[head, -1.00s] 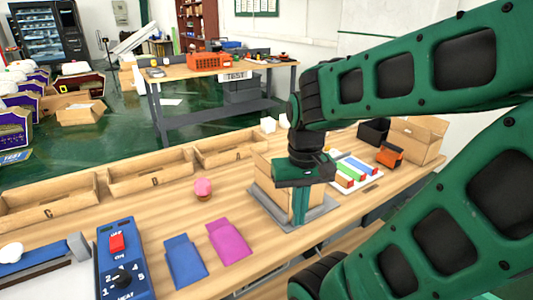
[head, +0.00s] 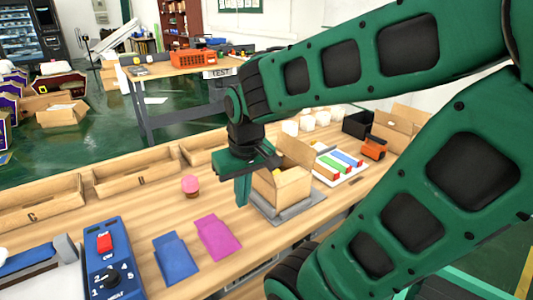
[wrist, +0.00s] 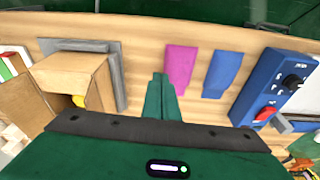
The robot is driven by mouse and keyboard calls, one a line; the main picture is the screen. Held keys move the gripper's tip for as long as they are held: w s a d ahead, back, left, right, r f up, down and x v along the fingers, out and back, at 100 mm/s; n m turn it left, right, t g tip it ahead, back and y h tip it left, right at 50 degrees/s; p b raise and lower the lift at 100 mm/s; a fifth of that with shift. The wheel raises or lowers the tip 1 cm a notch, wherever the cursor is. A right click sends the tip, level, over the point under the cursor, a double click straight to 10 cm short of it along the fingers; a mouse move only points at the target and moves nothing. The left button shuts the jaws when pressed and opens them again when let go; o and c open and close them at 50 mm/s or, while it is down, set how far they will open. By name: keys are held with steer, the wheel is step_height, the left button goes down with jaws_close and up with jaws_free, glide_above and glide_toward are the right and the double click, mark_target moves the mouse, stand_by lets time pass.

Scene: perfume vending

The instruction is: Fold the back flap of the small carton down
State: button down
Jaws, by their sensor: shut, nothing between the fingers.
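The small carton (head: 283,190) is a brown cardboard box on a grey plate (head: 292,216) on the wooden bench. One flap (head: 297,151) stands up at its back right in the head view. In the wrist view the carton (wrist: 85,72) is at the left, with a dark gap in its top and something yellow (wrist: 79,101) inside. A raised flap (wrist: 20,105) leans outward there. My gripper (head: 242,193) is shut and empty, pointing down just left of the carton. Its closed fingers (wrist: 160,90) show apart from the carton in the wrist view. My gripper hides part of the carton's left side.
Blue (head: 177,258) and magenta (head: 217,236) pouches lie in front. A pink-topped item (head: 190,186) stands to the left. A blue control box (head: 108,262) is at front left. A white tray of coloured boxes (head: 338,166) and an orange device (head: 374,147) are to the right.

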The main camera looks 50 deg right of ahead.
steer(key=w+r+n+t, duration=0.2)
steer(key=w+r, duration=0.2)
steer(key=w, duration=0.7)
steer(key=s+d+r+m+g, duration=0.1)
steer(key=d+r, duration=0.2)
steer(key=d, duration=0.9)
steer(key=s+d+r, duration=0.1)
steer(key=d+r, duration=0.3)
steer(key=d, duration=0.8)
steer(key=x, duration=0.4)
steer(key=s+x, duration=0.1)
steer(key=x, duration=0.7)
steer(key=shift+s+a+f, duration=0.1)
steer(key=shift+a+f, duration=0.15)
steer(key=shift+f, duration=0.7)
steer(key=shift+f, duration=0.1)
steer(key=shift+s+a+f, duration=0.1)
steer(key=shift+s+f, duration=0.1)
steer(key=shift+f, duration=0.35)
